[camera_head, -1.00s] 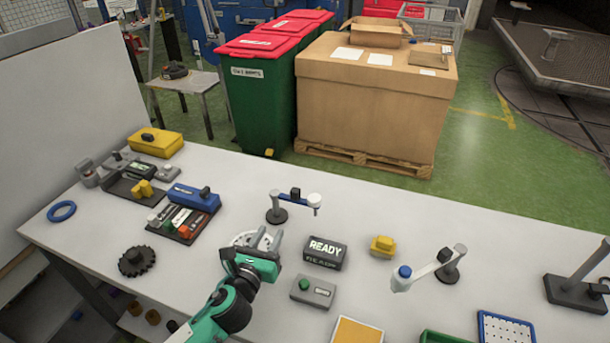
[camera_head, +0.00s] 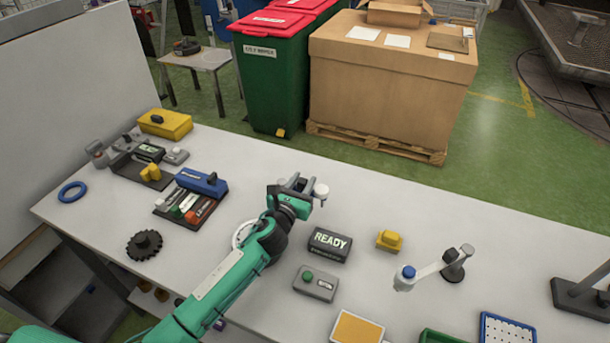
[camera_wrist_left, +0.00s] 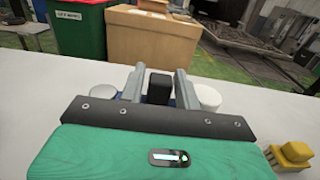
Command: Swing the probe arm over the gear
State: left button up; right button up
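A small swing arm, which looks like the probe arm, stands at the table's middle; its white round tip (camera_head: 321,189) shows just right of my left gripper (camera_head: 298,184). Its black knob (camera_wrist_left: 158,87) stands between my two fingers in the left wrist view. Narrow gaps seem to show beside the knob, so the fingers look open around it. My gripper hides most of the arm and its post. A dark toothed gear (camera_head: 145,245) lies on the table to the left. A pale disc (camera_head: 241,233) shows partly behind my left arm. My right gripper is not in view.
A READY display (camera_head: 328,243) and a grey button box (camera_head: 315,283) stand right of my arm. A tray of coloured parts (camera_head: 185,208) lies left.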

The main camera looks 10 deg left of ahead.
pick_arm(q)
jog(key=shift+w+d, duration=0.2)
jog(key=shift+w, duration=0.8)
grip_shut()
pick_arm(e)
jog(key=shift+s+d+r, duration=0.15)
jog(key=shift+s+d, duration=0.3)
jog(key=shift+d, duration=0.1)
